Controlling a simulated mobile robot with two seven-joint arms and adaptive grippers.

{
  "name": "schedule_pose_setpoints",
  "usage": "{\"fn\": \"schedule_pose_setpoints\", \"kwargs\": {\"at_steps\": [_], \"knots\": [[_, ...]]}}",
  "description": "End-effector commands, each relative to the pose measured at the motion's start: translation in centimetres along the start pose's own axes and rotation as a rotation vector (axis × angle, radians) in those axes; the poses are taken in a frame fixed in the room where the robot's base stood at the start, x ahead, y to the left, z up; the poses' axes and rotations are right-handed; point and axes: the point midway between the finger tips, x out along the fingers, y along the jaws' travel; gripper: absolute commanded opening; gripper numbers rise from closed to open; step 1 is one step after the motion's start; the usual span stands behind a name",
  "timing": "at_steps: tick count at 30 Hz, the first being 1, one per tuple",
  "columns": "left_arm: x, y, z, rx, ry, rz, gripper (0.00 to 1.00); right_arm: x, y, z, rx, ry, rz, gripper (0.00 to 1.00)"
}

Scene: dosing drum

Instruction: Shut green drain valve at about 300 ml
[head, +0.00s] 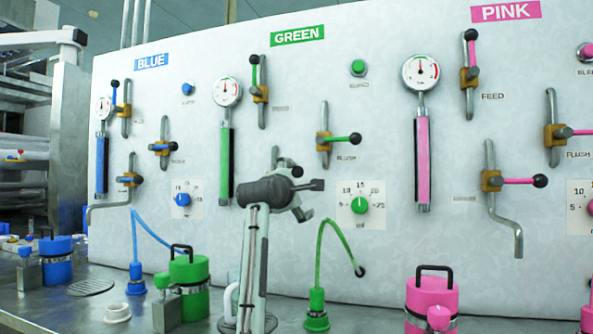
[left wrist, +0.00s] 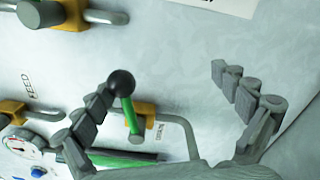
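The green drain valve shows in the left wrist view as a brass body (left wrist: 146,110) on a grey pipe, beside a label that seems to read DRAIN. Its green lever (left wrist: 131,116) ends in a black ball (left wrist: 121,83) and leans across the pipe line there. My left gripper (left wrist: 168,85) is open, with the ball between its spread fingers, close to the left one. In the head view my left gripper (head: 309,199) stands before the panel and hides most of this valve. The green level column (head: 226,165) hangs under its gauge (head: 227,92); its reading is too small to tell. My right gripper is out of view.
The green feed valve (head: 260,94) is above and the green flush lever (head: 343,139) is to the right. A green dial (head: 359,205) sits below that. A green hose (head: 320,250), a green canister (head: 189,275) and a pink canister (head: 432,296) stand on the bench.

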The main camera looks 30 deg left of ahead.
Motion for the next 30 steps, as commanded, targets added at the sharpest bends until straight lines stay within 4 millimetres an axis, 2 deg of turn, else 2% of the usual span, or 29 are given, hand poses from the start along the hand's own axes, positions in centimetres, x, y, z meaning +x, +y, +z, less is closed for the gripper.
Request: {"fn": "schedule_pose_setpoints", "kwargs": {"at_steps": [30], "knots": [[0.0,-1.4,-0.4,0.000,0.000,0.000,0.97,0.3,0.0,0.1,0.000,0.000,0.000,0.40]]}}
